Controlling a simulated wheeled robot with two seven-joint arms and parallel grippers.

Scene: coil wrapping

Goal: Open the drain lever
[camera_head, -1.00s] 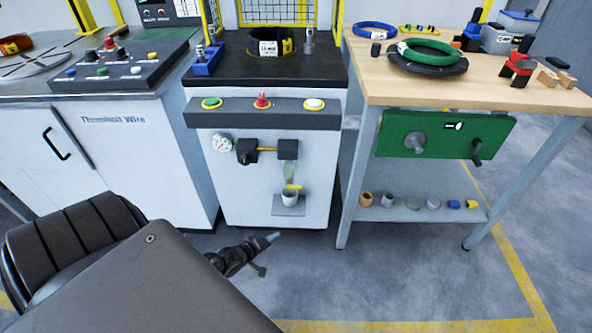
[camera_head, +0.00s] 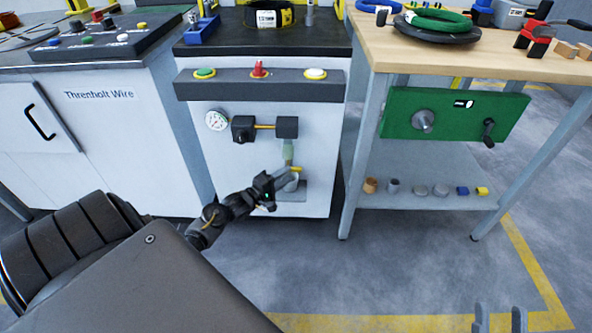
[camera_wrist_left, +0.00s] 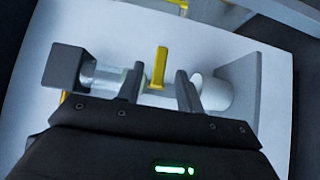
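The yellow drain lever (camera_head: 295,169) is on the front of the white machine, below a clear filter bowl (camera_head: 288,150) and above a light cup on a small bracket (camera_head: 293,195). In the left wrist view the lever (camera_wrist_left: 159,67) stands out crosswise from its fitting, between the clear bowl (camera_wrist_left: 108,77) and the white cup (camera_wrist_left: 216,92). My left gripper (camera_head: 284,180) is at the lever. Its two fingers (camera_wrist_left: 160,87) are apart, with the lever showing between them; I cannot tell whether they touch it. My right gripper (camera_head: 500,318) shows only its two separated fingertips at the bottom right.
A pressure gauge (camera_head: 216,120) and a black regulator (camera_head: 243,129) sit above and left of the lever. A button panel (camera_head: 260,87) juts out higher up. The workbench (camera_head: 420,50) with a lower shelf stands to the right. Open floor lies in front.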

